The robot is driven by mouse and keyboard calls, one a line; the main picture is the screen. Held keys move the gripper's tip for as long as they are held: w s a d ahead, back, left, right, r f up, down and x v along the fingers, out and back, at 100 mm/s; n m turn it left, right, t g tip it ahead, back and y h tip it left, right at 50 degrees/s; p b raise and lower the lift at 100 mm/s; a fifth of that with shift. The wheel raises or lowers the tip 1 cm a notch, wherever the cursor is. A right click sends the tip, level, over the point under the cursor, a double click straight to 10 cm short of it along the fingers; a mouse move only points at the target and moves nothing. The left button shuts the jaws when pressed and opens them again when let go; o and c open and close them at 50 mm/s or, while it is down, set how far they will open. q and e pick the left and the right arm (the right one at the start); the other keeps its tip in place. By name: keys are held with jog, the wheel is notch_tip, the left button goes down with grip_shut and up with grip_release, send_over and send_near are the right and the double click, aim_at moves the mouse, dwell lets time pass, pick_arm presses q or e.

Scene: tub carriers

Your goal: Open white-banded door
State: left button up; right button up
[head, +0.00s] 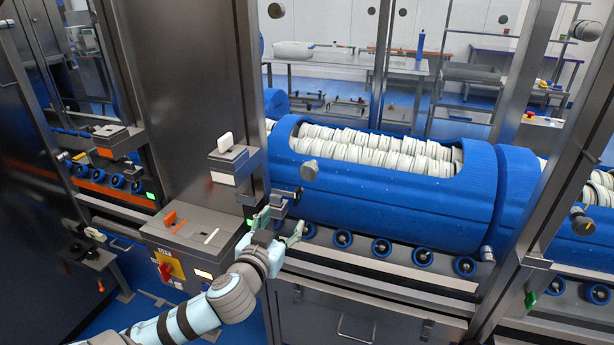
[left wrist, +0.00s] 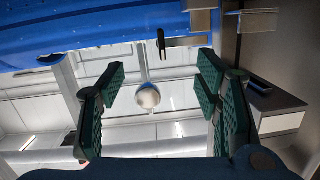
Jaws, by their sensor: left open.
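A steel box with a white band (head: 224,179) is fixed to the post left of the large blue tub. A metal latch-like fitting (head: 287,194) sticks out below it, and a round grey knob (head: 309,170) shows in front of the tub. The door panel itself is hard to make out, perhaps clear. My left gripper (head: 279,226) is open and empty, just below the fitting and knob. In the left wrist view its green-padded fingers (left wrist: 162,95) stand wide apart, with a pale round knob (left wrist: 148,97) seen between them. The white band (left wrist: 278,123) shows at right. My right gripper is not in view.
The blue tub (head: 385,205) holds rows of pale discs and lies above blue rollers (head: 381,248). A similar box with an orange band (head: 104,153) is at left. A control panel (head: 188,228) with a red switch stands beside my left arm. Steel posts frame the bay.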

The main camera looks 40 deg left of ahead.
pick_arm(q)
jog(key=t, duration=0.2)
send_near(308, 174)
jog(key=s, duration=0.3)
jog(key=shift+h, duration=0.3)
jog(key=b+x, duration=0.1)
jog(key=x, duration=0.3)
jog(key=b+x, duration=0.2)
jog(key=x, duration=0.2)
jog(key=b+x, duration=0.2)
jog(key=x, duration=0.2)
jog(key=shift+w+d+r, duration=0.15)
jog(key=shift+w+d, duration=0.05)
jog(key=shift+w, duration=0.2)
jog(key=shift+w+a, duration=0.25)
jog(key=shift+w, duration=0.35)
jog(key=shift+c, duration=0.6)
grip_shut()
